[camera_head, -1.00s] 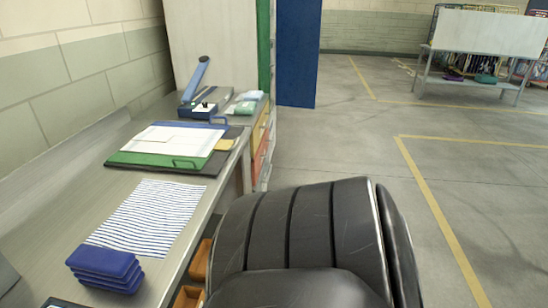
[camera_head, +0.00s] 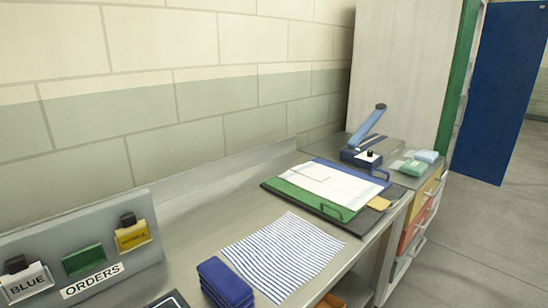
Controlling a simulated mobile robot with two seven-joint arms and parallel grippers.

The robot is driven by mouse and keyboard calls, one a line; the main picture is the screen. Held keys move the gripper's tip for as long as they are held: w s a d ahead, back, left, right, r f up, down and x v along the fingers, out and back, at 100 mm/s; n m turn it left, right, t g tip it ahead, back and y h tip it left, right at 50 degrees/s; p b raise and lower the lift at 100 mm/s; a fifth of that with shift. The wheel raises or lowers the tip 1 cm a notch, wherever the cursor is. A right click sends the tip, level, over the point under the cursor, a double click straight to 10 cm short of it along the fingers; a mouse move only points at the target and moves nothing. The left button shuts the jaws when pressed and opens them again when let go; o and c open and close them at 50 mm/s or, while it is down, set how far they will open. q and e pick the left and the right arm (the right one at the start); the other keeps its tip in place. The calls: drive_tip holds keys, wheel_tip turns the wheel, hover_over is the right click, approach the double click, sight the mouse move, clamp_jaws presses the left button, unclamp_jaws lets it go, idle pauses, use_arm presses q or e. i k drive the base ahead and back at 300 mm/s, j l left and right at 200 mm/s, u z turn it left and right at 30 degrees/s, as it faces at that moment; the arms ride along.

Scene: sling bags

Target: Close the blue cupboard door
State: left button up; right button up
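The blue cupboard door (camera_head: 500,92) stands at the far right of the head view. It is swung open, sticking out to the right from the tall pale cupboard (camera_head: 402,70), whose green edge (camera_head: 458,75) shows beside it. The front and inside of the cupboard are hidden from this angle. Neither of my grippers shows in the view.
A long grey workbench (camera_head: 200,222) runs along the wall, with a clipboard (camera_head: 325,188), a striped sheet (camera_head: 284,256), blue blocks (camera_head: 225,284) and an orders panel (camera_head: 80,250). Coloured drawers (camera_head: 418,220) stand at its far end. Grey floor (camera_head: 490,240) is clear at right.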

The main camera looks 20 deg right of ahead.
sight(513, 39)
drive_tip(key=i+l+z, duration=0.15)
drive_tip(key=l+z, duration=0.25)
drive_tip(key=i+l+z, duration=0.2)
drive_tip(key=l+z, duration=0.15)
drive_tip(key=i+l+z, duration=0.55)
drive_tip(key=l+z, duration=0.25)
drive_tip(key=i+l+z, duration=0.25)
drive_tip(key=i+z, duration=0.15)
drive_tip(key=i, duration=0.3)
drive_tip(key=i+z, duration=0.35)
drive_tip(key=i, duration=1.3)
drive_tip(key=i+u, duration=0.1)
drive_tip(key=i, duration=0.85)
drive_tip(key=i+l, duration=0.2)
drive_tip(key=i, duration=0.75)
drive_tip(key=i+l+u, duration=0.1)
drive_tip(key=i+u, duration=0.4)
drive_tip(key=i+l+u, duration=0.25)
drive_tip(key=u, duration=0.2)
drive_tip(key=i+l+u, duration=0.5)
